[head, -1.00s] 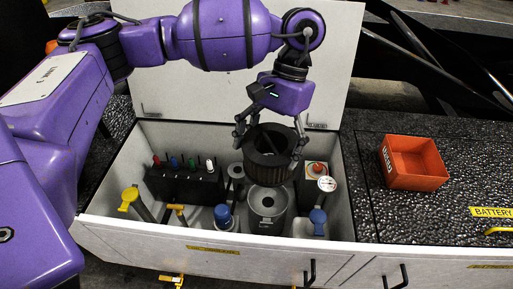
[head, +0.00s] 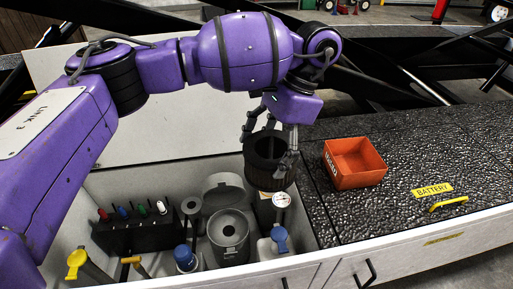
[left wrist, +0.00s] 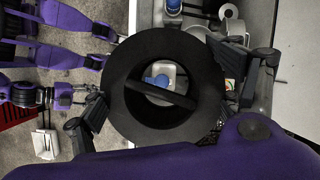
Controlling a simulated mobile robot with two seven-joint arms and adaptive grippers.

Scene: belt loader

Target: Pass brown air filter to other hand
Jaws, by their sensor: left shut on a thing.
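My left gripper (head: 270,142) is shut on the brown air filter (head: 268,172), a dark ribbed ring with an open centre. It holds the filter in the air above the right end of the compartment, to the upper right of the open grey canister (head: 229,236). In the left wrist view the filter (left wrist: 205,75) faces the camera as a dark ring with a bar across its middle, between the two fingers (left wrist: 168,95).
The compartment holds a black rack (head: 138,233) with coloured knobs, a blue-capped bottle (head: 186,259), a blue-capped jug (head: 275,247), a gauge (head: 281,200) and yellow handles. An orange bin (head: 354,163) stands on the dark textured top at right. Clear surface surrounds the bin.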

